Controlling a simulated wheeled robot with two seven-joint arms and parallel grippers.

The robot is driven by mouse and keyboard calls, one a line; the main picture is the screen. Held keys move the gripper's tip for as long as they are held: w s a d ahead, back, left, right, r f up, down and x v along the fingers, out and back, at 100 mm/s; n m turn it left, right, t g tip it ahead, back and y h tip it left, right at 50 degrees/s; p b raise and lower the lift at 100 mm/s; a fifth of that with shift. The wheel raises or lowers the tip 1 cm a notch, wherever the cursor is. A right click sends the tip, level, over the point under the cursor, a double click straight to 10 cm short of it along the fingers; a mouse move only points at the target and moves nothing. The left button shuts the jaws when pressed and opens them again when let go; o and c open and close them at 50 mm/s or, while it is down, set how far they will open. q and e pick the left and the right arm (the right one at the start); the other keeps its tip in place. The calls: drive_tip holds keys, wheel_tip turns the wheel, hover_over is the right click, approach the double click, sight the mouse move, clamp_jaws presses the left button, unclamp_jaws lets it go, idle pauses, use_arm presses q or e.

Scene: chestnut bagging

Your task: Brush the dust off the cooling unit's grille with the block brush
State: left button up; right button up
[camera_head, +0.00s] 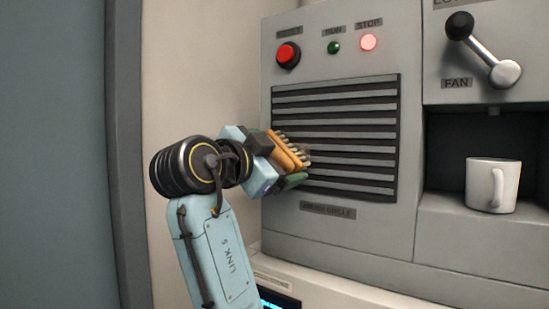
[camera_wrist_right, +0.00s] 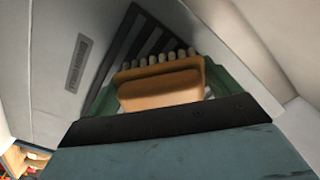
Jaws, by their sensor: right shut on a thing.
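The cooling unit's grille (camera_head: 350,135) is a dark panel with several pale horizontal slats. It also shows in the right wrist view (camera_wrist_right: 150,40), partly hidden by the brush. My right gripper (camera_head: 283,165) is shut on the block brush (camera_head: 284,150), at the grille's lower left. The brush has an orange-brown wooden block and pale bristle tufts pointing toward the grille. In the right wrist view the brush (camera_wrist_right: 160,88) sits between the green fingers. The bristles look close to the slats; I cannot tell whether they touch. A small greyish dusty patch shows by the bristle tips. My left gripper is not in view.
Above the grille are a red button (camera_head: 287,54), a green lamp (camera_head: 334,47) and a lit red lamp (camera_head: 369,42). A fan lever (camera_head: 484,50) juts out at the upper right. A white mug (camera_head: 491,185) stands in the recess below it.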

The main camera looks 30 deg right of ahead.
sight(296, 158)
drive_tip(key=shift+w+d, duration=0.1)
drive_tip(key=shift+d, duration=0.2)
drive_tip(key=shift+s+d+f+b, duration=0.1)
drive_tip(key=shift+s+d+b, duration=0.15)
drive_tip(key=shift+s+b, duration=0.45)
drive_tip(key=shift+s+d+b, duration=0.2)
drive_tip(key=shift+s, duration=0.4)
drive_tip(key=shift+s+d+b, duration=0.15)
drive_tip(key=shift+s+d, duration=0.05)
drive_tip(key=shift+s, duration=0.4)
drive_tip(key=shift+w+d, duration=0.1)
drive_tip(key=shift+w+a+p, duration=0.15)
drive_tip(key=shift+w+a, duration=0.2)
drive_tip(key=shift+w, duration=0.55)
drive_tip(key=shift+w+a+p, duration=0.15)
drive_tip(key=shift+w+a, duration=0.2)
drive_tip(key=shift+w, duration=0.55)
drive_tip(key=shift+a, duration=0.1)
